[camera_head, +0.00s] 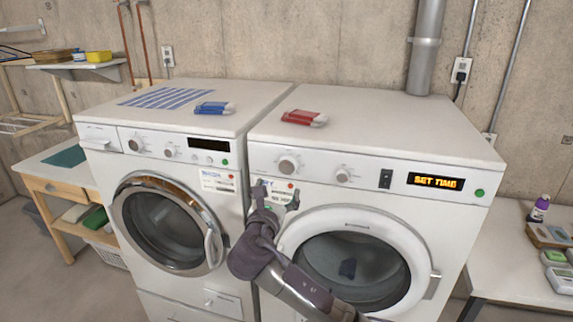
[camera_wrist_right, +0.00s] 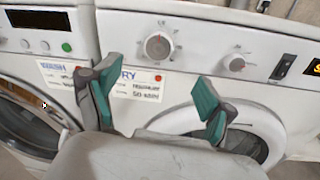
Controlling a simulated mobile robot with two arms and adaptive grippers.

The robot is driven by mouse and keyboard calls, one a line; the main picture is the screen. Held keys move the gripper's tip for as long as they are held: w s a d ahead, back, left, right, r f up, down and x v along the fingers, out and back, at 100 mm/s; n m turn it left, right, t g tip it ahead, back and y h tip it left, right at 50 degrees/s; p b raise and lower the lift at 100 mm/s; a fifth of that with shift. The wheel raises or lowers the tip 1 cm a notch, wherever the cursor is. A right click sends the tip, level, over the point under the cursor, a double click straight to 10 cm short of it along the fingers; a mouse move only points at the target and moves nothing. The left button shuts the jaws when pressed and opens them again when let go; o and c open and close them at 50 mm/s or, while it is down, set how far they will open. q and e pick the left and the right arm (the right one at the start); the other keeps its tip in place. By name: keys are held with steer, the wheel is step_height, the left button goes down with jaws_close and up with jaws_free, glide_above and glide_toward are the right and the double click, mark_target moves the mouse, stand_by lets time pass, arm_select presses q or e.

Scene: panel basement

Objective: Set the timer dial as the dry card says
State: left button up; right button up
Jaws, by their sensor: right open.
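The right-hand machine is the dryer (camera_head: 365,160). Its panel has a larger dial (camera_head: 288,164) at the left and a smaller dial (camera_head: 343,175) beside it; I see no label naming either as the timer. Both show in the wrist view, the larger dial (camera_wrist_right: 158,46) and the smaller dial (camera_wrist_right: 236,64). The dry card (camera_wrist_right: 136,84) is below the larger dial; its last line looks like "50 MIN", the line above is blurred. My right gripper (camera_head: 276,194) is open and empty, just below the larger dial, partly covering the card in the head view. My left gripper is out of view.
The dryer display (camera_head: 435,181) reads "SET TIME", beside a green button (camera_head: 479,193) and a dark switch (camera_head: 385,179). The washer (camera_head: 165,150) stands at left with its own card (camera_head: 217,180). Red (camera_head: 304,118) and blue (camera_head: 214,108) items lie on top.

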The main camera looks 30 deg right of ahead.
mark_target(287, 167)
steer(key=p+x, duration=0.3)
steer(key=x, duration=0.8)
steer(key=shift+w+d+f, duration=0.1)
steer(key=shift+w+d, duration=0.15)
steer(key=shift+w, duration=0.05)
steer(key=c, duration=1.2)
steer(key=shift+o, duration=0.2)
